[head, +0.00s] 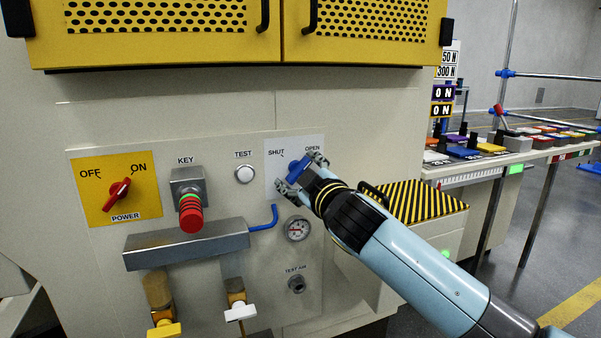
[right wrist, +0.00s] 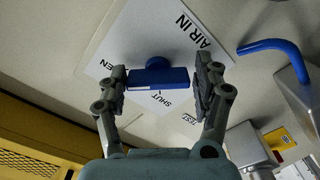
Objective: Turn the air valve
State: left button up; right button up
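The blue air valve handle (head: 298,170) is on a white plate (head: 275,185) marked SHUT and OPEN on the panel. In the head view it lies at a slant. My right gripper (head: 302,174) is at the valve, one finger at each end of the handle. In the right wrist view the blue handle (right wrist: 158,79) lies between the spread fingers of the gripper (right wrist: 160,82). The left finger is at or very near its end; a thin gap shows at the right finger. My left gripper is not in view.
Left of the valve are the TEST button (head: 245,174), key switch (head: 188,190) and red power knob (head: 118,194). A gauge (head: 297,229) and a blue pipe (head: 266,222) sit close below. A yellow cabinet (head: 160,45) overhangs above.

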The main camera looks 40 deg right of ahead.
jog(key=shift+o, duration=1.3)
jog(key=shift+r, duration=0.15)
jog(key=shift+s, duration=0.1)
jog(key=v, duration=1.1)
jog(key=shift+s, duration=0.35)
